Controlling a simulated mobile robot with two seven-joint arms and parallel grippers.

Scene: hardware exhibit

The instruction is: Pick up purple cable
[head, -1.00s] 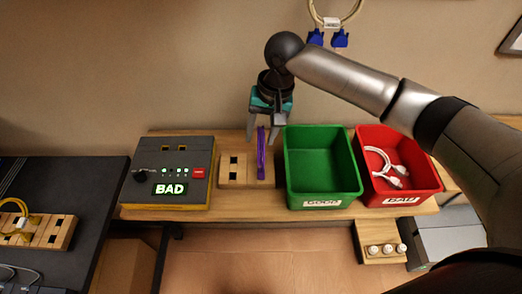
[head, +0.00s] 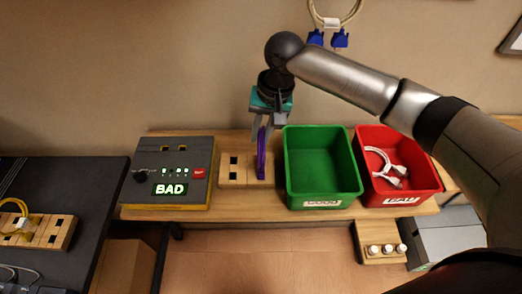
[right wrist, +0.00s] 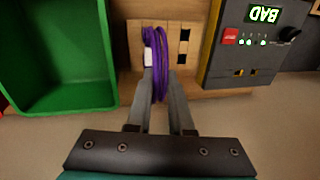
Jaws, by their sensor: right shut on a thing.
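The purple cable (head: 262,155) stands upright at the right end of the wooden block with dark slots (head: 232,170). In the right wrist view the purple cable (right wrist: 160,65) is a loop with a white part at its left side. My right gripper (head: 262,132) comes down over it from above, and its fingers are shut on the cable. In the right wrist view the fingers of the right gripper (right wrist: 160,85) lie on either side of the loop. The cable's lower end is partly hidden at the block. My left gripper is not in view.
A green bin (head: 322,180) stands close to the right of the cable. A red bin (head: 400,185) beyond it holds white cables (head: 385,165). A grey tester box (head: 170,172) reading BAD stands to the left. A dark table (head: 90,195) at the left bears a yellow cable (head: 15,222).

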